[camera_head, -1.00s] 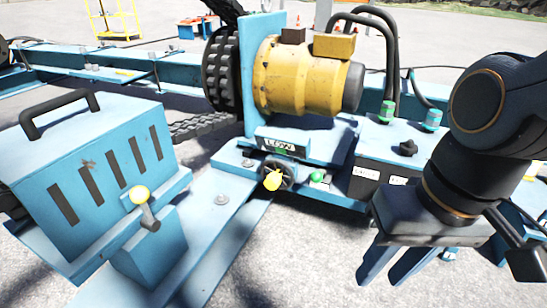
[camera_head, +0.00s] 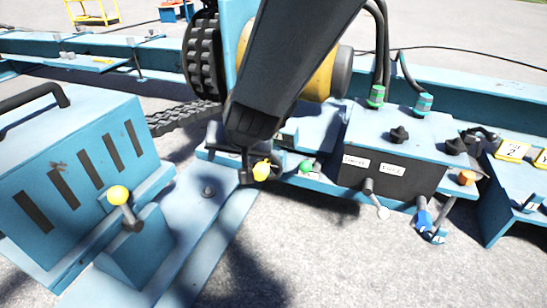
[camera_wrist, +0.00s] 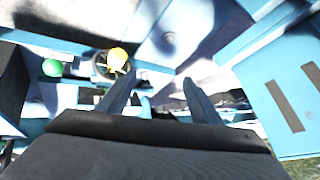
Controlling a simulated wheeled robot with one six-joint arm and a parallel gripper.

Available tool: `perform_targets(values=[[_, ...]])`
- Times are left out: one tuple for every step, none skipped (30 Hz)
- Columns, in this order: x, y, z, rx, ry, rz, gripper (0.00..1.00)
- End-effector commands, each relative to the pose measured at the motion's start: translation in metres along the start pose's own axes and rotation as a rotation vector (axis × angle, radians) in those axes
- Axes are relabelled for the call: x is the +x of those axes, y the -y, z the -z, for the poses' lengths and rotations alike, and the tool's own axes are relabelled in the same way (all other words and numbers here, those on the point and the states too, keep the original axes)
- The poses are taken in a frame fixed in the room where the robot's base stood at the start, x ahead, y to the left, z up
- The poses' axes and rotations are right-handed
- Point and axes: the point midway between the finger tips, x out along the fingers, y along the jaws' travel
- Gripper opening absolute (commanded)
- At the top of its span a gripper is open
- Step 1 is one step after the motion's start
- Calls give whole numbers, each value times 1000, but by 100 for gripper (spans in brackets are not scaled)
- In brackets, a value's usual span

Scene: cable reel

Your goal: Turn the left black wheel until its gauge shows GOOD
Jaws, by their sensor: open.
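A black hand wheel with a yellow knob (camera_head: 262,170) sits low on the blue frame, below the yellow motor. My arm crosses in front and hides its gauge plate and most of the wheel in the head view. In the wrist view the black wheel (camera_wrist: 101,66) shows at upper left, its yellow knob on its right side. My gripper (camera_wrist: 160,86) is open and empty, its two fingers apart. The left finger's tip points close to the right of the wheel; contact cannot be told. No gauge reading is visible now.
A green knob (camera_head: 305,167) is right of the wheel. A blue box with black knobs (camera_head: 399,135) and small levers (camera_head: 378,205) stands further right. Open concrete lies in front.

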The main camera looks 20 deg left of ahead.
Motion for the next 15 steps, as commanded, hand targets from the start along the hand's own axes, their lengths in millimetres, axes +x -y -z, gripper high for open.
perform_targets(values=[[25, 1, 4, 19, -41, -25, 59], [37, 1, 8, 31, -71, -40, 59], [53, -1, 13, 46, -112, -63, 59], [64, -2, 15, 54, -143, -82, 59], [75, -4, 17, 63, -173, -103, 59], [90, -9, 19, 73, -213, -133, 59], [100, -12, 20, 80, -244, -157, 59], [110, -16, 20, 86, -273, -182, 59], [122, -22, 20, 92, -313, -218, 59], [130, -27, 18, 95, -342, -247, 59], [138, -32, 16, 98, -370, -275, 59], [147, -40, 13, 100, -406, -313, 59], [153, -46, 10, 100, -432, -343, 59], [158, -51, 7, 98, -457, -370, 59], [164, -57, 3, 96, -486, -405, 59]])
